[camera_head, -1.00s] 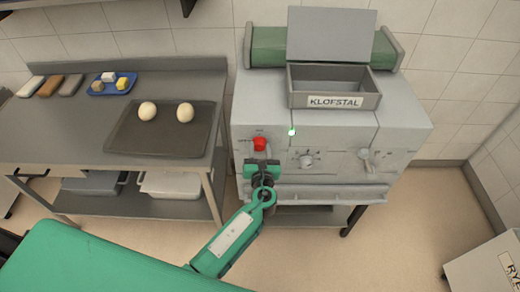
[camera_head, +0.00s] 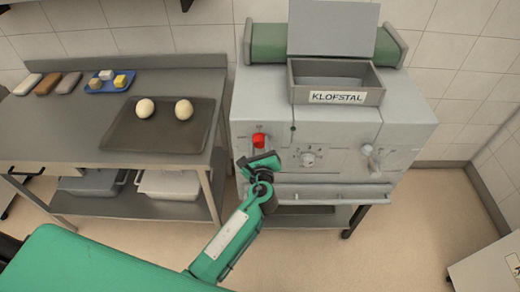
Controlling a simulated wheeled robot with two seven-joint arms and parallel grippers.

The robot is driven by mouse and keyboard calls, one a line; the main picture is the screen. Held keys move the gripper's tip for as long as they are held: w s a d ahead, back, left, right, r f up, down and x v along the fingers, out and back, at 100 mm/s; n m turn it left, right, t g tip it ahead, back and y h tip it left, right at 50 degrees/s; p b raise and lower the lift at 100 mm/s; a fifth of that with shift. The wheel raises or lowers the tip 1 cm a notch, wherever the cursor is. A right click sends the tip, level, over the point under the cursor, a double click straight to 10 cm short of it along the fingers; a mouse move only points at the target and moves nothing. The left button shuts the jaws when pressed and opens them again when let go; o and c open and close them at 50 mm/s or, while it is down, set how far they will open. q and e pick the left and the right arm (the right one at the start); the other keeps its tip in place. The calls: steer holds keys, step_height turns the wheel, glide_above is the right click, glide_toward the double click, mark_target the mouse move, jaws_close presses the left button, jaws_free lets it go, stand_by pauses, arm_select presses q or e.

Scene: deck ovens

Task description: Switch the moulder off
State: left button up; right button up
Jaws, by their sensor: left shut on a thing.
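The moulder (camera_head: 335,130) is a grey machine labelled KLOFSTAL on its hopper, at the right of the head view. Its red rotary switch (camera_head: 259,140) is on the front at the left. My left gripper (camera_head: 258,152) is at this switch from below, shut on it, with its body tilted. The fingertips are partly hidden by the gripper body. The small indicator lamp (camera_head: 292,128) on the front is dark. My right gripper is out of view.
A steel table (camera_head: 60,130) stands left of the moulder, with a dark tray (camera_head: 160,138) holding two dough balls. A dial (camera_head: 308,159) and a lever (camera_head: 369,151) are right of the switch. Open floor lies in front.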

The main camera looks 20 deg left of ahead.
arm_select(q)
steer(key=n+b, duration=0.3)
steer(key=n, duration=0.3)
steer(key=shift+a+h, duration=0.15)
steer(key=shift+h, duration=0.25)
steer(key=n+b, duration=0.2)
steer(key=n, duration=0.2)
steer(key=shift+h+b, duration=0.3)
steer(key=shift+b, duration=0.05)
steer(key=shift+r+n, duration=0.1)
steer(key=shift+n, duration=0.3)
steer(key=o, duration=1)
steer(key=shift+b+v, duration=1.65)
steer(key=shift+v, duration=5.25)
